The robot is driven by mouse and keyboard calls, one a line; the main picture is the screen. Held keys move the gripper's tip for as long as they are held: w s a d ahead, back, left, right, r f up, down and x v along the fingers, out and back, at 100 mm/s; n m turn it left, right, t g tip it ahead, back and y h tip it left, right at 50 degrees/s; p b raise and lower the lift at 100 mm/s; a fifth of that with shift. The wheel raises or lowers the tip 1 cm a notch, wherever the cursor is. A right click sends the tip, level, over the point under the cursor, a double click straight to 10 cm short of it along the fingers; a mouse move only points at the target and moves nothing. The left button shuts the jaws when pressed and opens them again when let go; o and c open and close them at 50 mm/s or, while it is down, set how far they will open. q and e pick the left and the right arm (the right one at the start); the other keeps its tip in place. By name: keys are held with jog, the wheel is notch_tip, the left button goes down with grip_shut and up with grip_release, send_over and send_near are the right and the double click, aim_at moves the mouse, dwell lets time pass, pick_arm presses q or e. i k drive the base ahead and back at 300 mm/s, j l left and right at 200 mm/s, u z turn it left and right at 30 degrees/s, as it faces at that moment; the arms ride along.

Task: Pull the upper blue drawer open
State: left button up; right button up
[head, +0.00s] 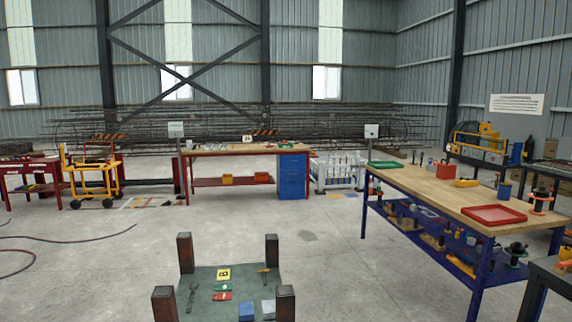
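The blue drawer cabinet (293,180) stands under the right end of a red-framed workbench (232,152) with a wooden top, across the hall. The upper blue drawer (293,160) is the top part of its front, just under the bench top. It looks closed, flush with the cabinet front; its handle is too small to make out. Neither of my grippers shows in the head view, and the cabinet is well away from me.
A low green-topped stand (205,285) with dark corner posts and small tools is close in front. A long blue-framed workbench (440,187) stands on the right. A yellow cart (92,178) is at left. Concrete floor (325,235) between stand and cabinet is clear.

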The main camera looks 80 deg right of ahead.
aim_at(287, 162)
jog(key=z, duration=2.85)
jog(key=i+l+z, duration=0.55)
jog(key=i, duration=0.25)
jog(key=i+l+z, duration=0.15)
jog(key=i+z, duration=0.15)
jog(key=i+u, duration=0.15)
jog(key=i, duration=0.35)
jog(key=i+l+u, duration=0.1)
jog(key=i, duration=0.35)
jog(key=i+l+u, duration=0.15)
jog(key=i, duration=0.35)
jog(key=i+l+u, duration=0.1)
jog(key=i, duration=0.35)
jog(key=i+j+u, duration=0.1)
jog(key=i+u, duration=0.25)
jog(key=i, duration=0.55)
jog(key=i+l+u, duration=0.3)
jog(key=i, duration=0.6)
jog(key=i+l+u, duration=0.1)
jog(key=i, duration=3.55)
jog(key=i+j+z, duration=0.1)
jog(key=i, duration=0.3)
jog(key=i+j, duration=0.15)
jog(key=i, duration=0.3)
jog(key=i+j+z, duration=0.15)
jog(key=i, duration=0.25)
jog(key=i+j, duration=0.2)
jog(key=i, duration=0.2)
jog(key=z, duration=0.05)
